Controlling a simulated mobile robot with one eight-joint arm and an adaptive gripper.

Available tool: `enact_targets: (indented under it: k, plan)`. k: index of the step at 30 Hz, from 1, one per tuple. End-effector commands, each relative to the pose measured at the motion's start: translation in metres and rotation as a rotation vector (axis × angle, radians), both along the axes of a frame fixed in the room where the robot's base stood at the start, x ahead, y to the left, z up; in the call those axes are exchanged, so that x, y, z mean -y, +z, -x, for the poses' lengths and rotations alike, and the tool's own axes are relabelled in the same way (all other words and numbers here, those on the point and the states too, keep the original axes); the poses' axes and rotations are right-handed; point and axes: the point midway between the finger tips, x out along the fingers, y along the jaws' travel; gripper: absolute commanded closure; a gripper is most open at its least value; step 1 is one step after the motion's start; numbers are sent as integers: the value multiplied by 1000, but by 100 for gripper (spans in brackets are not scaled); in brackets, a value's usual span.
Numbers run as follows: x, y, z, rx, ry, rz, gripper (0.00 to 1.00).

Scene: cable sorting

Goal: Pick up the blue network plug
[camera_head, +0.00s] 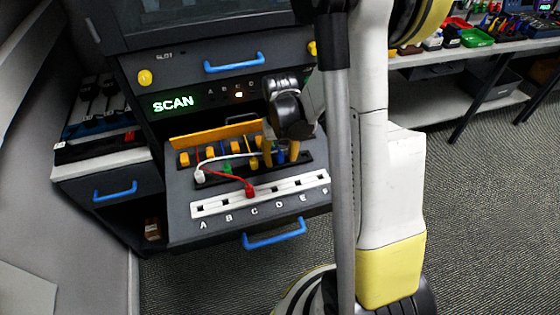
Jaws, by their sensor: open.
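The blue network plug (281,156) is at the right end of the dark rack on the pulled-out grey tray, partly hidden by my gripper. My gripper (281,151) points down over it, with yellowish fingers on either side of the plug. The gripper is open; whether a finger touches the plug cannot be told. A red plug (250,191) lies on the tray by the white socket strip (315,181), which has letters A to F below it. A white plug (199,176) and a green plug (228,169) are farther left.
A yellow bar (215,134) and several yellow clips stand behind the plugs. Red and white cables cross the tray. A blue handle (274,234) juts from the tray front. A lit SCAN panel (173,103) is behind. A workbench (475,47) stands at the right.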

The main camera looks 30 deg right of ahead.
Motion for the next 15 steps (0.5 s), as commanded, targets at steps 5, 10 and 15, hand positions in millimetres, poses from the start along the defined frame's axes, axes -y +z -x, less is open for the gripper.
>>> enact_targets:
  k: [5,10,15]
  plan:
    - [0,1,0,0,0,0,64]
    - [0,1,0,0,0,0,100]
    - [0,1,0,0,0,0,100]
